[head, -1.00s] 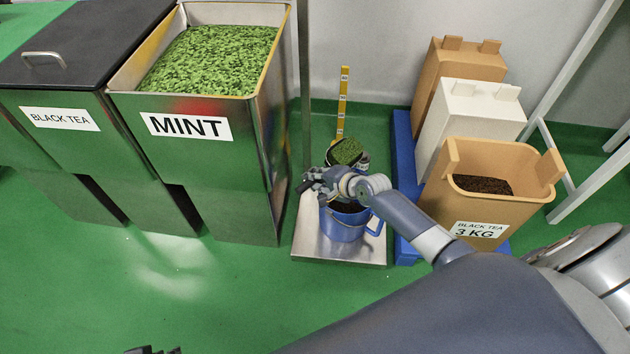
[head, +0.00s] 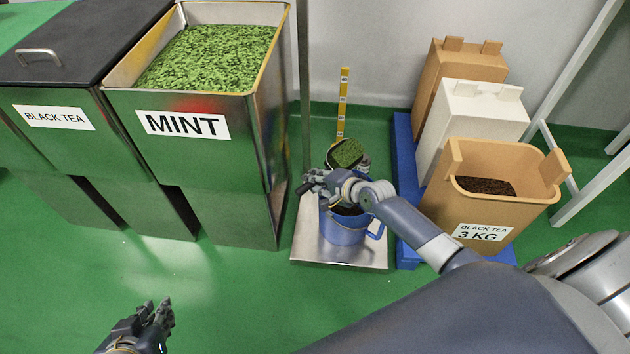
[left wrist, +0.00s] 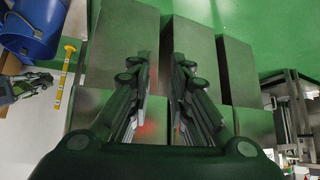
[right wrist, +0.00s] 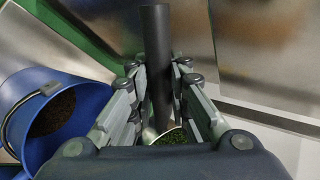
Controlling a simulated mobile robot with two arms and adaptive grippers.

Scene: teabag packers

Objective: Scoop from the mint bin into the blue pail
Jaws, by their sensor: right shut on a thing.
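The mint bin (head: 190,165) is an open steel bin at left in the head view, full of green leaves and labelled MINT. The blue pail (head: 342,230) stands on a steel platform; it also shows in the right wrist view (right wrist: 85,125), with dark brown contents. My right gripper (head: 316,184) is shut on the dark handle (right wrist: 157,65) of a scoop. The scoop's bowl (head: 346,153) holds green mint and is above and behind the pail in the head view. My left gripper (head: 160,312) is open and empty, low in front of the bins.
A lidded black tea bin (head: 55,118) stands left of the mint bin. The steel platform (head: 310,250) has a thin post beside it. A yellow ruler (head: 343,100) stands behind. Tan and white containers, one labelled black tea (head: 484,232), stand on a blue pallet at right. Front floor is clear.

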